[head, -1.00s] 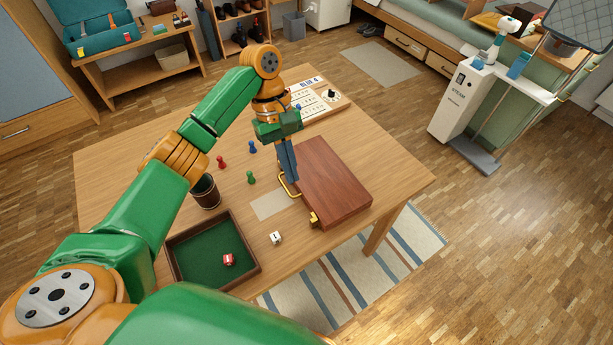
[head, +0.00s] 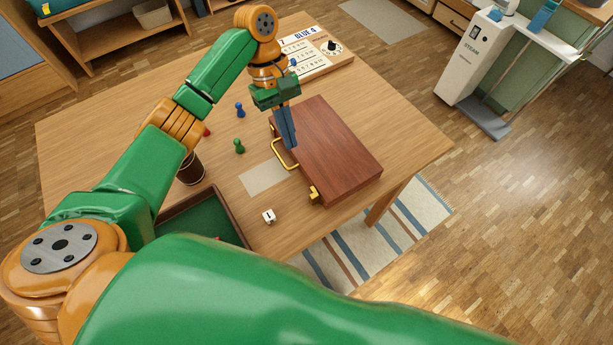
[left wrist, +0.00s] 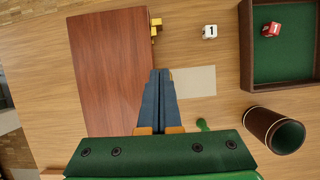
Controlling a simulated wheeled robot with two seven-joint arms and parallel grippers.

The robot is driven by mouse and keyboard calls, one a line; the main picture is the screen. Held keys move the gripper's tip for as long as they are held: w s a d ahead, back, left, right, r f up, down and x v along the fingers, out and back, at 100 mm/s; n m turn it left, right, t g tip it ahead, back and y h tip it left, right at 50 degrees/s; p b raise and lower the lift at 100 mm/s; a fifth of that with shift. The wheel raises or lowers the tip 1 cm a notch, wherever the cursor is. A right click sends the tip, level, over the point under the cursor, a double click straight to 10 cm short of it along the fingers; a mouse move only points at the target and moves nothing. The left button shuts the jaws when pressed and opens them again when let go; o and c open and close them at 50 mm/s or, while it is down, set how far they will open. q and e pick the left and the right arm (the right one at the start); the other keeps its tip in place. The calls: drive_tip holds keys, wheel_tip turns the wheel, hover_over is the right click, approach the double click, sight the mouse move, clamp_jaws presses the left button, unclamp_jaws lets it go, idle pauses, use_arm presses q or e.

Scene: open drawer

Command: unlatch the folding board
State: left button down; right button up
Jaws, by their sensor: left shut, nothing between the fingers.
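The folding board (head: 340,150) is a closed reddish-brown wooden case lying flat on the table. Its brass handle (head: 281,156) is on the left side, and a brass latch (head: 314,193) sits at the near end of that side. My left gripper (head: 291,147) is shut and empty, pointing down at the board's handle side; I cannot tell whether it touches. The far end of that side is partly hidden behind the gripper. The left wrist view shows the board (left wrist: 112,80), the latch (left wrist: 155,26) and the shut fingers (left wrist: 161,72) beside the board's edge. My right gripper is not visible.
A white die (head: 269,216), a green-lined tray (head: 237,226), a dark cup (head: 190,169) and green (head: 239,146) and blue (head: 240,110) pawns stand left of the board. A scoreboard (head: 314,55) lies behind. My arm covers the table's near left.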

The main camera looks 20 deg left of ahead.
sight(312, 196)
use_arm(q)
drive_tip(key=x, duration=0.7)
drive_tip(key=shift+s+d+f, duration=0.1)
drive_tip(key=shift+f, duration=0.25)
drive_tip(key=s+d+p, duration=0.2)
drive_tip(key=shift+s+d, duration=0.1)
drive_tip(key=shift+d, duration=0.2)
drive_tip(key=shift+s+d+f, duration=0.1)
drive_tip(key=shift+s+d, duration=0.1)
drive_tip(key=shift+d, duration=0.05)
